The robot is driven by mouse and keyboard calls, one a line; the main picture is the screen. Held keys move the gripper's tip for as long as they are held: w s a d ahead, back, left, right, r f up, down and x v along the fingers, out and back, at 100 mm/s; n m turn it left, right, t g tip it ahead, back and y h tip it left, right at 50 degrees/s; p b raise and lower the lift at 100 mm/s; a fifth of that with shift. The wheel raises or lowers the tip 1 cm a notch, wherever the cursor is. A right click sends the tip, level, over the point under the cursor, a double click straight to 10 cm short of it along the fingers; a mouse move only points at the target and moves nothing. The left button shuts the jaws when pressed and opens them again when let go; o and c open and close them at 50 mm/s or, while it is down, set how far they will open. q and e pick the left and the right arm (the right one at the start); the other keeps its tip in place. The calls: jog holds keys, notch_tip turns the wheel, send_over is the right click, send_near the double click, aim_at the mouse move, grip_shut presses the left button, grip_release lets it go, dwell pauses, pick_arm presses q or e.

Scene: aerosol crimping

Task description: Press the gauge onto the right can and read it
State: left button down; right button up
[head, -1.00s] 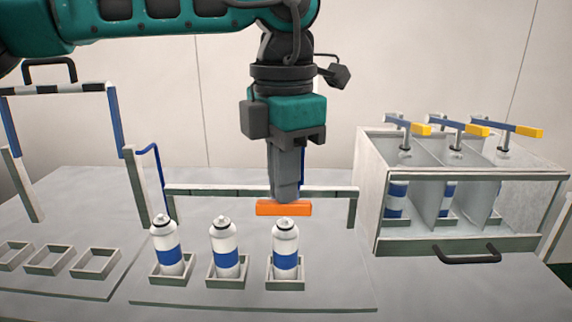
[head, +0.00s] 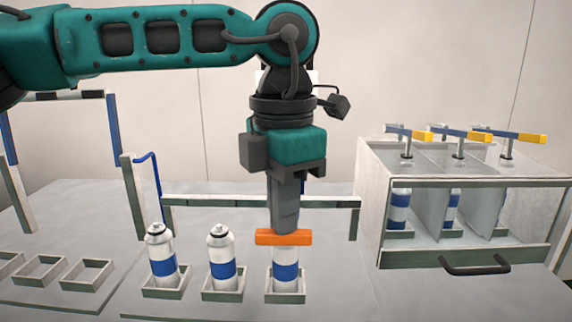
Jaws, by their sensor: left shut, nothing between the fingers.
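Three white cans with blue bands stand upright in square holders at the front. The right can (head: 286,273) is directly under my left gripper (head: 285,228), which points straight down with its fingers shut. An orange bar (head: 284,237) lies crosswise at the fingertips and covers the top of the right can. It appears to touch the can top, but how it is joined to the fingers is hidden. I cannot make out a dial or reading. The middle can (head: 221,262) and left can (head: 161,257) have their tops uncovered. My right gripper is not in view.
A low grey frame (head: 215,202) stands behind the cans. A clear-fronted case (head: 462,257) with several levers and cans is at the right. Empty square holders (head: 88,274) are at the left, beside a taller blue and grey frame (head: 131,190).

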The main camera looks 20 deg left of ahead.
pick_arm(q)
jog(key=shift+r, duration=0.1)
dwell(0.3)
notch_tip(320, 180, up, 2)
jog(key=shift+w+r+p, duration=0.1)
jog(key=shift+r+p, duration=0.1)
jog(key=shift+p, duration=0.9)
notch_tip(320, 180, up, 12)
jog(key=w+p, duration=0.1)
jog(key=p, duration=0.8)
jog(key=shift+w+a+p, duration=0.25)
jog(key=shift+w+p, duration=0.05)
jog(key=shift+w, duration=0.1)
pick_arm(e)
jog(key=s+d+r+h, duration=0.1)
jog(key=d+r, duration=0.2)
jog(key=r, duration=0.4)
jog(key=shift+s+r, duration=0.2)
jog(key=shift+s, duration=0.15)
pick_arm(q)
jog(key=shift+f, duration=0.15)
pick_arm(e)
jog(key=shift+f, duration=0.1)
